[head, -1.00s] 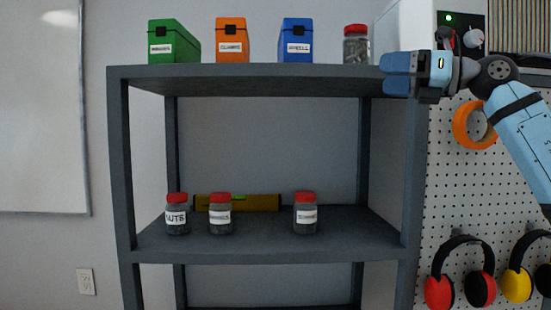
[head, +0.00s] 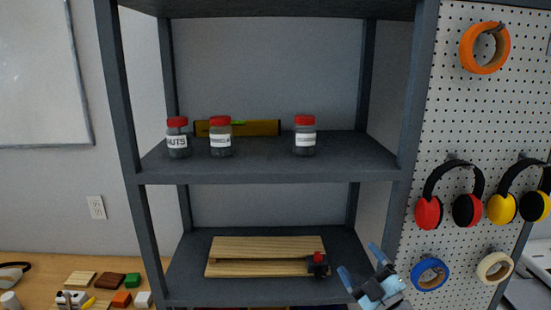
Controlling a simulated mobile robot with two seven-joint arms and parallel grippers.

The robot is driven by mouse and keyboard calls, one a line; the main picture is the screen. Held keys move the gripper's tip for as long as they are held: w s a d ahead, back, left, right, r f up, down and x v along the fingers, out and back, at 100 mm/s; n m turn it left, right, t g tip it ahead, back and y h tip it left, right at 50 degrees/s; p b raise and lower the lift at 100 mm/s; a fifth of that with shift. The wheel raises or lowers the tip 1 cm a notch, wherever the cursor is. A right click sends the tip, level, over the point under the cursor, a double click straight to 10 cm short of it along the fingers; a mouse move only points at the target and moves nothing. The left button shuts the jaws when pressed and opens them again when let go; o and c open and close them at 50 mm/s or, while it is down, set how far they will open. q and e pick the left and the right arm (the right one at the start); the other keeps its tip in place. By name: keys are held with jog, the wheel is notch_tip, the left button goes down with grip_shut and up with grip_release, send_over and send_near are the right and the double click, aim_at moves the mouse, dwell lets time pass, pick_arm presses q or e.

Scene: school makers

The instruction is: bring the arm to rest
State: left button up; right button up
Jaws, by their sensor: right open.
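My right gripper (head: 362,266) shows at the bottom right of the head view. Its two blue fingers point up and are spread apart, with nothing between them. It is in front of the right end of the shelf's lower board, to the right of a small black and red clamp-like item (head: 318,264). The rest of my right arm is below the picture. My left gripper is not in view.
A dark grey shelf (head: 270,172) holds several red-lidded jars (head: 305,136), a yellow level (head: 262,128) and wooden boards (head: 262,248). A pegboard (head: 440,120) with earmuffs and tape rolls is at right. A wooden table (head: 125,268) with small blocks is at lower left.

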jog(key=s+d+f+m+g+h, duration=0.1)
jog(key=s+f+m+h, duration=0.25)
jog(key=s+f, duration=0.4)
jog(key=s+f+m+g+h, duration=0.25)
jog(key=s+f+m, duration=0.2)
jog(key=f, duration=0.55)
jog(key=s+f+m+g+h, duration=0.1)
jog(key=s+f+m+g, duration=0.1)
jog(key=s+f, duration=0.4)
jog(key=s+f+m+g, duration=0.3)
jog(key=s+f, duration=0.4)
jog(key=s, duration=0.5)
jog(key=shift+s+f+h, duration=0.25)
jog(key=shift+s+h, duration=0.05)
jog(key=shift+h, duration=0.1)
